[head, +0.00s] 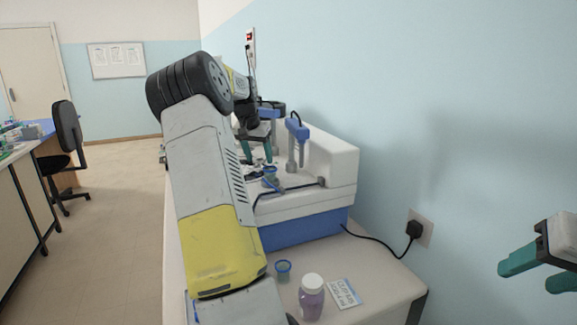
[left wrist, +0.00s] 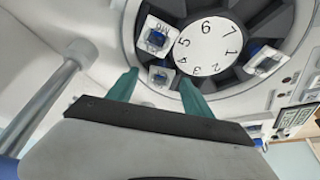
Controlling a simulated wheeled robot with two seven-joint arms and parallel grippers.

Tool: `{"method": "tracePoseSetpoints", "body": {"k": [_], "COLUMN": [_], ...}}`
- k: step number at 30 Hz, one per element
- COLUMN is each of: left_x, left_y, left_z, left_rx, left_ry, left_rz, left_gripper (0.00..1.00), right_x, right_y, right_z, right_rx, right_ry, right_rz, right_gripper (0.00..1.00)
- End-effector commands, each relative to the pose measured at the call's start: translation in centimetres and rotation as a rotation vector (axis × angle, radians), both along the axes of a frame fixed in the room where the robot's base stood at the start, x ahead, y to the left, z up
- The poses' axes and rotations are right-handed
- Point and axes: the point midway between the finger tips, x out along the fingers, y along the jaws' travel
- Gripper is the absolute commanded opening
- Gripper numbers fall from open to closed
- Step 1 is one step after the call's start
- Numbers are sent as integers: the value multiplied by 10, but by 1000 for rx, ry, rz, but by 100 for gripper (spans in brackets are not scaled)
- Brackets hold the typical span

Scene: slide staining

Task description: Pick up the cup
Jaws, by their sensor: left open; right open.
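A small greenish cup with a blue rim (head: 283,268) stands on the counter in front of the white machine. A similar blue-rimmed cup (head: 270,172) sits at the machine, just below my left gripper (head: 256,150). My left gripper is open, its green fingers pointing down; my left arm hides part of the machine. In the left wrist view the open fingers (left wrist: 159,82) are on either side of a small white square piece (left wrist: 161,76) by a numbered dial (left wrist: 207,48); contact cannot be told. My right gripper (head: 533,271) is open and empty at the far right.
The white and blue machine (head: 325,160) carries upright grey posts with blue tops (head: 297,130). A black cable runs to the wall socket (head: 420,228).

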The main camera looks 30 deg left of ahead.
Motion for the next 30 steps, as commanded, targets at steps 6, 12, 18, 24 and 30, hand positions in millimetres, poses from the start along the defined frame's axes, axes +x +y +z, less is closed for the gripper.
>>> {"method": "tracePoseSetpoints", "body": {"k": [6,12,18,24,30], "left_x": [3,3,3,3,4], "left_y": [0,0,0,0,0], "left_z": [-7,-7,-7,-6,15], "left_rx": [0,0,0,0,3], "left_ry": [-2,-1,-1,-1,-4], "left_rz": [1,1,1,1,0], "left_gripper": [59,34,0,0,0], "right_x": [0,0,0,0,0], "right_y": [0,0,0,0,0], "right_z": [0,0,0,0,0], "right_rx": [0,0,0,0,0], "right_ry": [0,0,0,0,0], "right_rz": [0,0,0,0,0], "right_gripper": [54,54,54,54,54]}}
